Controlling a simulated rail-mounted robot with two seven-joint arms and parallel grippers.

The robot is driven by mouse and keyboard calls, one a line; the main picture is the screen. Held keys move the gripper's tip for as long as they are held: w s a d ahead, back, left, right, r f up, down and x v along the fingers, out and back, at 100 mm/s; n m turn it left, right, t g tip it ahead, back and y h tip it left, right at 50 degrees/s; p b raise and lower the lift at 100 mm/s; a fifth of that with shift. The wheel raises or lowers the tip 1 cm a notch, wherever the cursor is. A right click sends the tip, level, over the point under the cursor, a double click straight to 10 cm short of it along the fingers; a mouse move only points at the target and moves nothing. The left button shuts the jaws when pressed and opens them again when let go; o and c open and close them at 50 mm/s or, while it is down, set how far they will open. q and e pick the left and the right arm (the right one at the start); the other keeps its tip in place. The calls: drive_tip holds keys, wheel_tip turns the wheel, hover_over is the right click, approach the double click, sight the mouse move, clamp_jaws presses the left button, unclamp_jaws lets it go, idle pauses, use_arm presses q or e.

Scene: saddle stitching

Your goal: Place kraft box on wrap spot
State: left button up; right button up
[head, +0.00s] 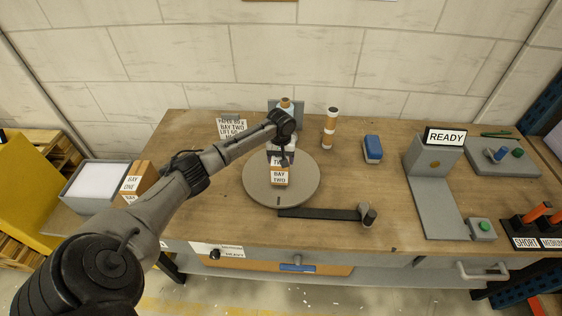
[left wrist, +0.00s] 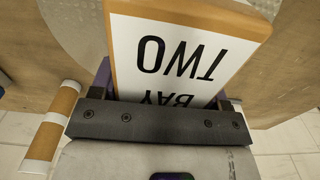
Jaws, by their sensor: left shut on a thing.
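The kraft box (head: 279,177) has orange-brown edges and a white label reading BAY TWO. It also fills the upper part of the left wrist view (left wrist: 185,50), where the label shows upside down. My left gripper (head: 281,158) is shut on the box from above. The box is over the grey round disc (head: 256,192) on the table; I cannot tell whether it touches the disc. No mark named wrap spot can be read in either view. My right gripper is not in view.
A dark bar with a post (head: 318,213) lies along the disc's front edge. Behind the disc stands a white-and-brown cylinder (head: 330,128); a blue block (head: 373,149) lies to the right. A grey machine with a READY sign (head: 445,137) and a grey bin (head: 94,188) flank the area.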

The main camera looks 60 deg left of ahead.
use_arm(q)
drive_tip(key=shift+f, duration=0.75)
drive_tip(key=o, duration=1.3)
drive_tip(key=shift+f, duration=0.15)
wheel_tip(320, 180, up, 10)
drive_tip(key=shift+w+r+p, duration=0.1)
drive_tip(key=shift+r+p, duration=0.15)
drive_tip(key=shift+p, duration=0.6)
drive_tip(key=shift+r, duration=0.95)
